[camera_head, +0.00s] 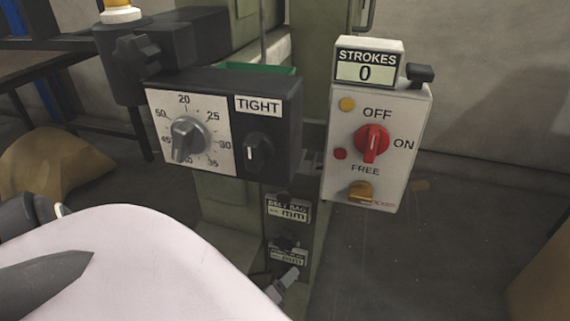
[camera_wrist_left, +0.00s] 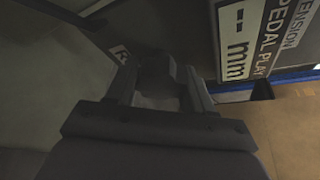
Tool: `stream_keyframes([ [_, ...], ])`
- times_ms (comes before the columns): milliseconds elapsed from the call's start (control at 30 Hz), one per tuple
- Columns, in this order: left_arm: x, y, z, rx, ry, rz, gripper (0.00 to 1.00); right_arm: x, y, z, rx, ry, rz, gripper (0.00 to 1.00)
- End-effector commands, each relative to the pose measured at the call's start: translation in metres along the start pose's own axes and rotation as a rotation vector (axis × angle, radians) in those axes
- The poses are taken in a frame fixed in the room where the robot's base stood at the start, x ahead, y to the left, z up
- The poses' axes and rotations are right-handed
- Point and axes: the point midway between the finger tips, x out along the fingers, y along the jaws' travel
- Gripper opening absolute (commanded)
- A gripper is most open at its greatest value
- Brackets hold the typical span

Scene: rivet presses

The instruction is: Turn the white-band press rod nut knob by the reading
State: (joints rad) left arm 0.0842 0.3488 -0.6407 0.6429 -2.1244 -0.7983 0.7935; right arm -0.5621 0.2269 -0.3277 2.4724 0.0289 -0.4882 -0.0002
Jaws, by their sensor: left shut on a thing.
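My left gripper (camera_head: 285,282) is low on the press column, just below two small plates reading "mm" (camera_head: 287,210). In the left wrist view the gripper (camera_wrist_left: 157,85) is shut on a dark knob (camera_wrist_left: 158,68), beside a "PEDAL PLAY" plate (camera_wrist_left: 265,40) whose reading shows a dash and "mm". A white band (camera_head: 121,15) with an orange part above it shows at the top left. The dial box has a silver knob (camera_head: 188,138) on a numbered scale and a black knob (camera_head: 258,152) under "TIGHT".
A white control box (camera_head: 390,185) at the right has a "STROKES 0" counter (camera_head: 367,68) and a red switch (camera_head: 370,142) marked OFF, ON, FREE. A dark box with a black knob (camera_head: 138,52) is at the upper left. Floor shows free at the right.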

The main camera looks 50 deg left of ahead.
Motion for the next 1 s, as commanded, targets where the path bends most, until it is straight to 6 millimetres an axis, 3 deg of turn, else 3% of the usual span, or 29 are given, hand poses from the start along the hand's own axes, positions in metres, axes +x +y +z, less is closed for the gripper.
stream_keyframes([
  [500, -0.0001, -0.0007, -0.0020, 0.201, 0.004, 0.085, 0.22, 0.0023, -0.0023, 0.0060, 0.025, -0.035, -0.013, 0.00],
  [933, -0.0001, -0.0002, -0.0031, 0.228, 0.007, 0.094, 0.22, 0.0035, -0.0026, 0.0039, 0.032, -0.030, -0.013, 0.00],
  [967, -0.0001, -0.0002, -0.0031, 0.228, 0.007, 0.094, 0.62, 0.0034, -0.0026, 0.0036, 0.032, -0.029, -0.012, 0.00],
  [1000, -0.0001, -0.0002, -0.0030, 0.228, 0.007, 0.094, 0.75, 0.0034, -0.0026, 0.0033, 0.032, -0.028, -0.013, 0.00],
])
